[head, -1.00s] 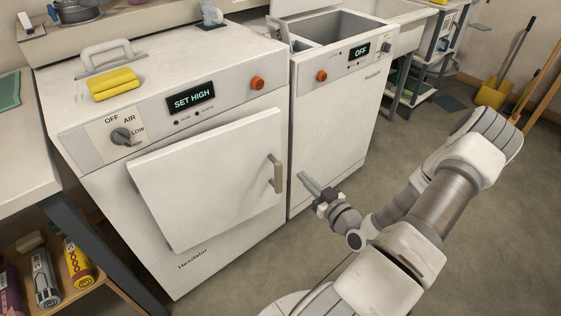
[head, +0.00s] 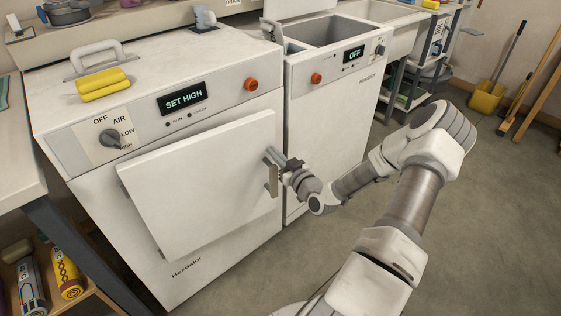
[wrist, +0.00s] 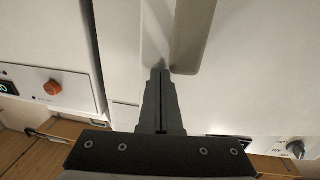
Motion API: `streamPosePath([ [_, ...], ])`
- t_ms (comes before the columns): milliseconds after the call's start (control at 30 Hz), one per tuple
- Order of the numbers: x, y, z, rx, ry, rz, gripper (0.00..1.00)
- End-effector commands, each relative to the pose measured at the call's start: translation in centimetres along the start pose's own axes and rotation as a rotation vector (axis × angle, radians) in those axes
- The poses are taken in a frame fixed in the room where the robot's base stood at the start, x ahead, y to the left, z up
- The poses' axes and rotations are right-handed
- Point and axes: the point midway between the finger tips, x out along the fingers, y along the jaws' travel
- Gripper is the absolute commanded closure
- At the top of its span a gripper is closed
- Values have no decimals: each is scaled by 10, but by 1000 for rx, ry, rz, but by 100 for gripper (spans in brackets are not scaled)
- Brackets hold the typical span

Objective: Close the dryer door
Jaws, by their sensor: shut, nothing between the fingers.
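The dryer door (head: 195,185) is a white panel on the front of the left machine and appears slightly ajar. Its beige vertical handle (head: 273,181) is near the right edge, and it also shows in the wrist view (wrist: 193,35). My gripper (head: 273,157) is shut and empty at the upper end of the handle, in front of the door's right side. In the wrist view the closed dark fingers (wrist: 160,76) point at the white door face, right beside the handle's end. I cannot tell whether they touch it.
The dryer top carries a yellow folded cloth (head: 103,84). Its display reads SET HIGH (head: 182,99). A white washer (head: 335,110) with its lid raised stands close to the right. A shelf (head: 90,296) with bottles is at the lower left. The floor (head: 465,220) at right is open.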

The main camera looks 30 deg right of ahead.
Motion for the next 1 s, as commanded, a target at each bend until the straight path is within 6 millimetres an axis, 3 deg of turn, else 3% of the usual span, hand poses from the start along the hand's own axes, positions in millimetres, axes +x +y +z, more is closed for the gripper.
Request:
streamPosePath([
  [367, 3, 0, 0, 0, 0, 0, 100],
  [600, 38, 5, 2, -5, 2, 6, 100],
  [1000, 36, 8, 0, 0, 0, 11, 100],
])
